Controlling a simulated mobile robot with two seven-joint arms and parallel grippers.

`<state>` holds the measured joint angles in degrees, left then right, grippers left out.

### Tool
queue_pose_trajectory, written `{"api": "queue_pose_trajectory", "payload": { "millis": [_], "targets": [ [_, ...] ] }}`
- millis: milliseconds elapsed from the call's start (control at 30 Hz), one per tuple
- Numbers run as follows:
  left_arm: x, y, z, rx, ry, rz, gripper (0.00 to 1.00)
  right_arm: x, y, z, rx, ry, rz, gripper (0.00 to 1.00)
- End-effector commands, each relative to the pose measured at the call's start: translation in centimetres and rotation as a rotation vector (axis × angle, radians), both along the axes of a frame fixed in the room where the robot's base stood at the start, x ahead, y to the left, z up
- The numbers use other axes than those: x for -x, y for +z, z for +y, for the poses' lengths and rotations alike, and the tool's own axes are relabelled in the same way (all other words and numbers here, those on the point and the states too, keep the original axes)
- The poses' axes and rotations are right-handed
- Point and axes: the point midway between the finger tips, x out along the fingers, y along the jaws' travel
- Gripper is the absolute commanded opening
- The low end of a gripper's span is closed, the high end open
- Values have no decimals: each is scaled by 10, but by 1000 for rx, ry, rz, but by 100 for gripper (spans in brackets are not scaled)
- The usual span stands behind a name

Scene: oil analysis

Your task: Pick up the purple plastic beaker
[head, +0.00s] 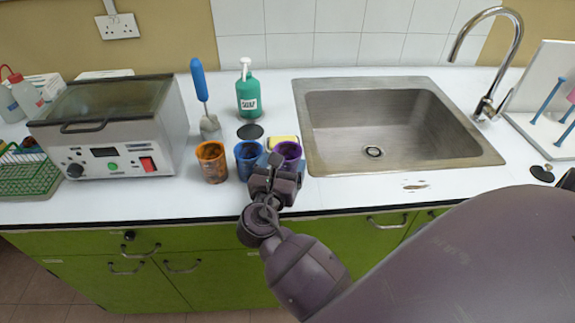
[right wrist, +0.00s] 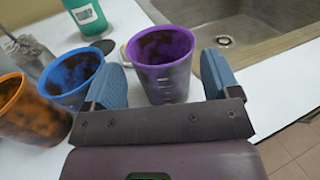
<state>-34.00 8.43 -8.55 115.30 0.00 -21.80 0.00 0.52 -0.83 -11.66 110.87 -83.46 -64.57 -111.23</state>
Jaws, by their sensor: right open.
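The purple plastic beaker (head: 288,154) stands upright on the white counter, just left of the sink, its lower part partly hidden by my gripper in the head view. In the right wrist view the purple beaker (right wrist: 163,66) shows dark stains and lies ahead of and between the two blue fingers. My right gripper (head: 272,168) is open and empty, with its fingers (right wrist: 165,80) on either side of the beaker's near side. I cannot tell whether they touch it. My left gripper is not in view.
A blue beaker (head: 247,158) stands close beside the gripper's left finger, and an orange beaker (head: 211,161) is further left. A yellow sponge (head: 284,142), green soap bottle (head: 248,95) and blue-handled brush (head: 200,82) stand behind. The sink (head: 400,125) is at right, a water bath (head: 110,130) at left.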

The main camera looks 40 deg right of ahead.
Motion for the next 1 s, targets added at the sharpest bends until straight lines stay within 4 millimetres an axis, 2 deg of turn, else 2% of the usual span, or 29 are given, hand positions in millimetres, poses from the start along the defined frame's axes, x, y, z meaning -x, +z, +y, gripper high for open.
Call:
{"api": "queue_pose_trajectory", "payload": {
  "millis": [200, 467, 567, 700, 1000],
  "targets": [
    [-5, 1, -2, 2, -2, -9, 43, -17, -4, -24, 2, -1, 1, 82],
    [-6, 2, -3, 5, -2, -12, 43, -19, -4, -28, 0, 0, 2, 82],
    [-6, 2, -3, 5, -2, -11, 43, -19, -4, -28, 0, 0, 2, 70],
    [-5, 1, -3, 4, -1, -9, 43, -19, -4, -28, 0, 0, 2, 48],
    [-4, 2, -2, 4, -1, -10, 43, -19, 0, -27, 1, 0, 1, 47]
  ]
}}
